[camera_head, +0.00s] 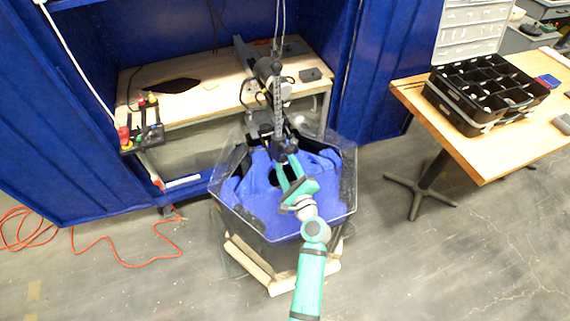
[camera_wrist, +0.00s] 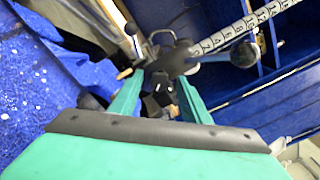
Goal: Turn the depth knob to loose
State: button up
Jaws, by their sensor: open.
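My gripper (camera_wrist: 160,84) is open, with its two green fingers apart, in the wrist view. Just beyond the fingertips is a dark clamp part with projecting arms (camera_wrist: 178,60), beside a white rod marked with numbers (camera_wrist: 236,28). A round dark knob (camera_wrist: 244,54) sits at the right of this clamp, outside the fingers. I cannot tell for sure which part is the depth knob. In the head view my gripper (camera_head: 284,154) reaches to the foot of the upright marked rod (camera_head: 277,98) over the tank. Contact there is too small to tell.
The clear-walled tank (camera_head: 342,207) with a blue inside stands below my arm. A wooden bench (camera_head: 185,112) is behind it, between blue panels. A control box with coloured knobs (camera_head: 142,137) hangs at left. A table (camera_head: 490,158) with a black organiser (camera_head: 485,90) stands at right.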

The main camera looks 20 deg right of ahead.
jog(key=s, duration=0.9)
jog(key=shift+s, duration=0.35)
jog(key=shift+s+d, duration=0.15)
jog(key=shift+s, duration=0.35)
